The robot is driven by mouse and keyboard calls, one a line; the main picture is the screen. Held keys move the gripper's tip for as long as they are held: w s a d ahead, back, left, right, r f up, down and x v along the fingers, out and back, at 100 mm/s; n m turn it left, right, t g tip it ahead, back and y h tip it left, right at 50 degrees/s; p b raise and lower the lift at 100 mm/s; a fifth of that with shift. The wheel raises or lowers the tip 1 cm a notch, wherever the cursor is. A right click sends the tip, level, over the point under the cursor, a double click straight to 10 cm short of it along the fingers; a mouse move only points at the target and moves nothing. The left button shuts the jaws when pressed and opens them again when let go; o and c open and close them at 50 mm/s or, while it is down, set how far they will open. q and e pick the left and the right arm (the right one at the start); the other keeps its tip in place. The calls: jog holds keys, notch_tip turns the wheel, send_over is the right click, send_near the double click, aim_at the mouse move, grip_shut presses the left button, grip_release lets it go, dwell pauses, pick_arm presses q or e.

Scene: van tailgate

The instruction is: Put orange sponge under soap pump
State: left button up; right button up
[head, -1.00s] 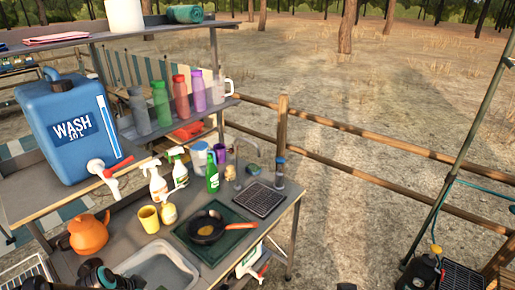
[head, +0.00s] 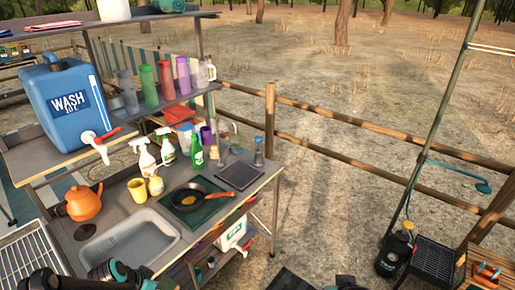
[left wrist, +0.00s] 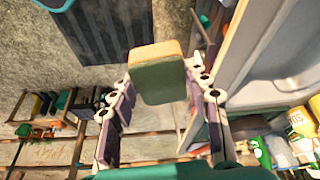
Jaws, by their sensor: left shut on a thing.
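An orange sponge with a green face (left wrist: 157,72) is held between the fingers of my left gripper (left wrist: 158,90) in the left wrist view. The head view does not show the sponge; only dark parts of my left arm show at its bottom left edge. A small yellow bottle with what looks like a pale pump top, probably the soap pump (head: 156,186), stands upright on the counter in the head view, beside a yellow cup (head: 138,191). I cannot make out anything under it. My right gripper is not in view.
A grey sink basin (head: 150,226) lies in front of the bottle, with an orange kettle (head: 84,203) to the left. A pan (head: 189,194) is on the right. Spray bottles (head: 145,160) and a green bottle (head: 196,155) stand behind. Bare counter (head: 112,208) lies between kettle and cup.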

pick_arm(q)
jog(key=w+d+f+n+y+b, duration=0.1)
jog(key=w+d+n, duration=0.4)
jog(key=d, duration=0.6)
jog(key=shift+w+d+f+n+t+y, duration=0.2)
jog(key=shift+d+f+n+t+y, duration=0.15)
jog(key=shift+f+y, duration=0.25)
